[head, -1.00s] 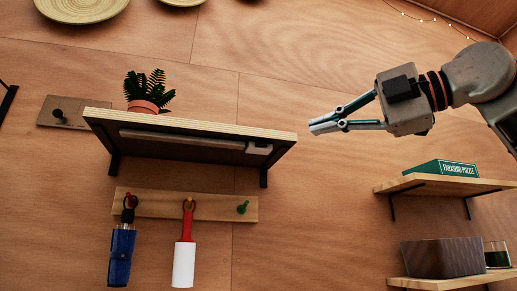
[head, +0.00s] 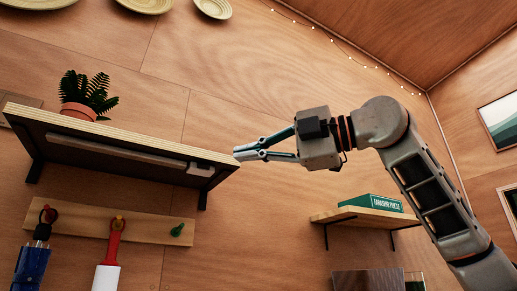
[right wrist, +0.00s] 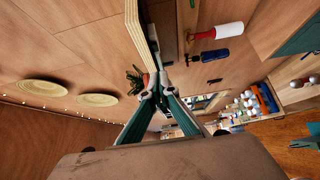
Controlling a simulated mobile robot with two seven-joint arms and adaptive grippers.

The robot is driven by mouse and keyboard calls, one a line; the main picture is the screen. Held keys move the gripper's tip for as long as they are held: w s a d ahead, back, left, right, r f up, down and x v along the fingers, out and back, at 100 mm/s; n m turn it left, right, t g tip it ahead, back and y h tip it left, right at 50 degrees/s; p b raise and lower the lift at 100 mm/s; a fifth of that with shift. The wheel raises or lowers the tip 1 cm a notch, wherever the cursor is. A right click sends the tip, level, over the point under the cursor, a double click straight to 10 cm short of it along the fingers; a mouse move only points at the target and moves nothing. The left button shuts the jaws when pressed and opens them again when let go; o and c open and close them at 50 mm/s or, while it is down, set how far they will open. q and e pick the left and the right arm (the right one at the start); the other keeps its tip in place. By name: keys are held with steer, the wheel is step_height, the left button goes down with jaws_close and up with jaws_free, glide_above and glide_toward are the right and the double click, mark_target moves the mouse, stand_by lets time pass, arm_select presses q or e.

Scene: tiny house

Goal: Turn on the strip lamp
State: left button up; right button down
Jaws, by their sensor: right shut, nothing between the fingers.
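The strip lamp (head: 110,150) is a long thin bar fixed under the wooden wall shelf (head: 120,131), with a pale switch box (head: 200,169) at its right end. My right gripper (head: 236,154) is shut and empty, its fingertips just right of the shelf's right end, at about the height of the switch box in the picture. I cannot tell whether the tips touch anything. In the right wrist view the fingertips (right wrist: 157,90) are close together near the shelf's end (right wrist: 138,40). The lamp shows no glow.
A potted plant (head: 78,112) stands on the shelf. Below it, a peg rail (head: 145,226) holds a blue umbrella (head: 32,265) and a red-handled lint roller (head: 112,245). A lower right shelf (head: 365,215) carries a green puzzle box (head: 372,202). The wall between the shelves is clear.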

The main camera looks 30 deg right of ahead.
mark_target(205, 168)
steer(key=w+a, duration=0.1)
steer(key=w, duration=0.1)
steer(key=w+a+p, duration=0.1)
steer(key=w, duration=0.2)
steer(key=w+a+p, duration=0.1)
steer(key=w, duration=0.2)
steer(key=shift+w, duration=0.15)
arm_select(q)
steer(key=r, duration=0.3)
steer(key=shift+w+r, duration=0.1)
steer(key=shift+w, duration=0.3)
steer(key=shift+s+a, duration=0.1)
arm_select(e)
steer(key=shift+d, duration=0.15)
